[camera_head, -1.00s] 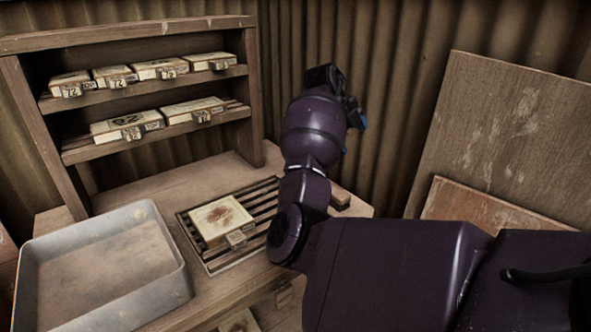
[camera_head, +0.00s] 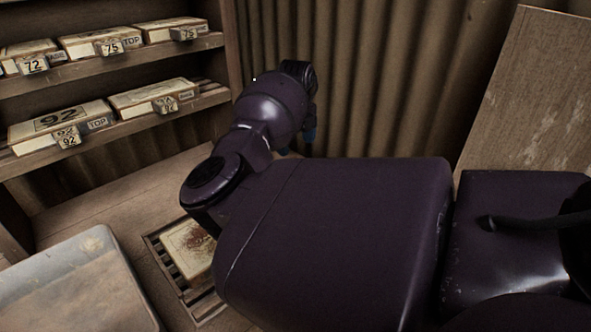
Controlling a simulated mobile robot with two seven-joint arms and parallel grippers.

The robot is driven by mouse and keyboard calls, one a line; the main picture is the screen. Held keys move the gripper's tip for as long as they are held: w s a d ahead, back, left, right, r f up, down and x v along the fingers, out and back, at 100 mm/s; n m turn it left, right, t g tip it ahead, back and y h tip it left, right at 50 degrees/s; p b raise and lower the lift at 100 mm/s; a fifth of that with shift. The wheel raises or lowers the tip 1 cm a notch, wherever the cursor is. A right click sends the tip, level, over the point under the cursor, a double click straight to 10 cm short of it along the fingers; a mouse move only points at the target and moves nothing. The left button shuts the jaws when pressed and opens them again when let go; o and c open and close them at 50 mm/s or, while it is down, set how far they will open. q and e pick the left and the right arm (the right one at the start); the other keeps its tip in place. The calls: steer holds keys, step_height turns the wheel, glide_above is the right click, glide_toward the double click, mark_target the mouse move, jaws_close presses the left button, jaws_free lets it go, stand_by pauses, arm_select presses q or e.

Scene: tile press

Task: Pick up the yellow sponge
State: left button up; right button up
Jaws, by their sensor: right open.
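No yellow sponge shows in the head view. My right arm covers the middle and much of the right side, so part of the bench is hidden behind it. My right gripper (camera_head: 309,127) is mostly hidden by its own wrist. Only a bit of dark blue finger shows, over the far edge of the bench by the corrugated wall. It is open, and nothing is seen in it. My left gripper is not in view.
A grey metal tray (camera_head: 115,262) stands at lower left on the wooden bench (camera_head: 125,205). A slatted rack (camera_head: 160,255) holds a stained cream tile (camera_head: 188,250), partly hidden by my arm. Shelves (camera_head: 110,65) hold several labelled tile blocks. A board (camera_head: 540,90) leans at right.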

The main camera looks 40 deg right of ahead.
step_height(320, 180, down, 2)
steer(key=shift+f, duration=0.1)
steer(key=shift+d+f+b, duration=0.15)
steer(key=shift+f+b, duration=0.15)
steer(key=shift+f, duration=0.3)
steer(key=f, duration=0.3)
steer(key=f+b, duration=0.1)
steer(key=shift+d+f, duration=0.2)
steer(key=shift+d, duration=0.05)
steer(key=shift+f, duration=0.15)
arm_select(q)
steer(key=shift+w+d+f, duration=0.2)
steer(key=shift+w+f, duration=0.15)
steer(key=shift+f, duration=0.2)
arm_select(e)
steer(key=shift+r, duration=0.2)
steer(key=c, duration=1)
arm_select(q)
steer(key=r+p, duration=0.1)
steer(key=p, duration=0.1)
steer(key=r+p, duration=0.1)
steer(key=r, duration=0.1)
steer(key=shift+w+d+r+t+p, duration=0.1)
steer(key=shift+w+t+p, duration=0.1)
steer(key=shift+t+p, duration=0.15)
arm_select(e)
step_height(320, 180, up, 20)
